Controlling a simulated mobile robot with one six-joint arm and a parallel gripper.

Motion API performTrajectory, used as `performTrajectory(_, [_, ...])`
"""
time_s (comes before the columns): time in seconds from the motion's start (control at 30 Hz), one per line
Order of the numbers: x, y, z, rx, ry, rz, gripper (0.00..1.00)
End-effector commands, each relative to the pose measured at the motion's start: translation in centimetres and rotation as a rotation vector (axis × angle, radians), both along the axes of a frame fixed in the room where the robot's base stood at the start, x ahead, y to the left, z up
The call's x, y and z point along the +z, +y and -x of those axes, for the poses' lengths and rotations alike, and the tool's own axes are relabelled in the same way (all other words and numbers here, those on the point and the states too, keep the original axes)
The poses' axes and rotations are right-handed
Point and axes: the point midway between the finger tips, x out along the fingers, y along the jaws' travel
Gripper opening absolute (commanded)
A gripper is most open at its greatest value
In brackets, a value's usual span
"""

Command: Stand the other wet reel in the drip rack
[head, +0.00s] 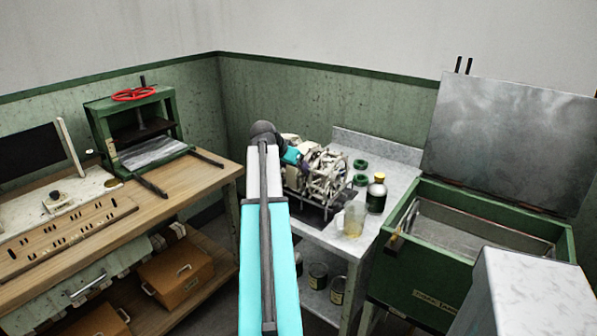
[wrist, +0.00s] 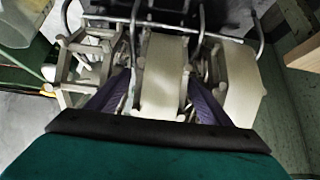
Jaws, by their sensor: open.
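In the wrist view, my gripper (wrist: 160,108) is open, with one dark purple finger on each side of a cream-white reel (wrist: 162,70). I cannot tell whether the fingers touch it. A pale open-frame reel (wrist: 75,68) stands to its left and another cream reel (wrist: 240,85) to its right. Bent wires of the drip rack (wrist: 170,29) run across behind them. In the head view, the drip rack with pale reels (head: 322,178) stands on the grey metal table. My gripper's teal body (head: 292,156) is at the rack's left side; its fingers are hard to make out there.
On the metal table (head: 397,172) are green rings (head: 360,164), a dark yellow-capped bottle (head: 376,196) and a clear jug (head: 354,218). A green basin (head: 425,250) with a raised lid stands right. A wooden bench (head: 190,186) with a green press (head: 135,130) stands left.

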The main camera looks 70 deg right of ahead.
Motion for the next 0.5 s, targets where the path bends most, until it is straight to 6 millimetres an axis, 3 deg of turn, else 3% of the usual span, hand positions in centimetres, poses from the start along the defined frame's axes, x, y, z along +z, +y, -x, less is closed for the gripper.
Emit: performTrajectory(0.5, [5.3, 4.4, -1.2, 0.002, -0.001, 0.003, 0.73])
